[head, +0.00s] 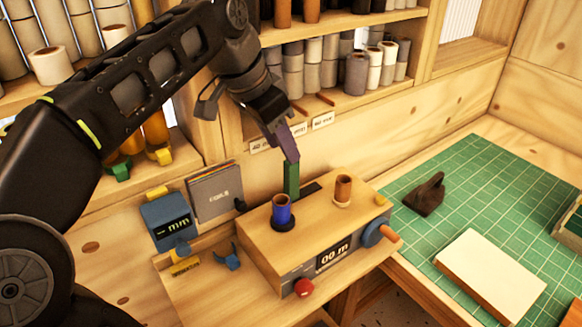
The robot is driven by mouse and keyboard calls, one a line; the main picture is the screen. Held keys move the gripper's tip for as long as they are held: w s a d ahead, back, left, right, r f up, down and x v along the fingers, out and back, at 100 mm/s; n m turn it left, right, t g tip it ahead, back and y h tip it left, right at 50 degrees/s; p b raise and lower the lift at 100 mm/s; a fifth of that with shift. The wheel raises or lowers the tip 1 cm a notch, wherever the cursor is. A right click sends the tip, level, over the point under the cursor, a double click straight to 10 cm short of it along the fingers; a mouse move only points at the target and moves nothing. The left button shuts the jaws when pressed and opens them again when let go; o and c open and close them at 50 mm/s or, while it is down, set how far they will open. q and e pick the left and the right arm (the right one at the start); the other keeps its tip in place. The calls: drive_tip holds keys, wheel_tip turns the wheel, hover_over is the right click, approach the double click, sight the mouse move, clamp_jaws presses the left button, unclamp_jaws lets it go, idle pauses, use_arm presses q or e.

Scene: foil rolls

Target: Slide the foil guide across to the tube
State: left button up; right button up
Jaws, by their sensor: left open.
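A wooden winding machine (265,240) stands on the bench with a blue foil roll (282,212) on its top left. A brown tube (343,188) stands upright on a pale base at its top right. A slim green upright piece (291,180), which looks like the foil guide, stands behind the blue roll, beside a dark slot (311,187). My left gripper (289,147) is open, pointing down just above the green piece's top; whether they touch is unclear. One purple fingertip shows; the other finger is mostly hidden. My right gripper is out of view.
A blue crank wheel with an orange handle (388,234) and a red knob (304,287) are on the machine's front. A blue "mm" box (166,220) stands left. A green cutting mat (460,213) with a dark weight (426,194) and pale block (487,277) lies right. Shelves stand behind.

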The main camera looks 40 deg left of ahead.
sight(291, 180)
use_arm(q)
drive_tip(key=x, duration=0.6)
drive_tip(key=shift+w+f, duration=0.1)
clamp_jaws()
idle(0.3)
idle(1.0)
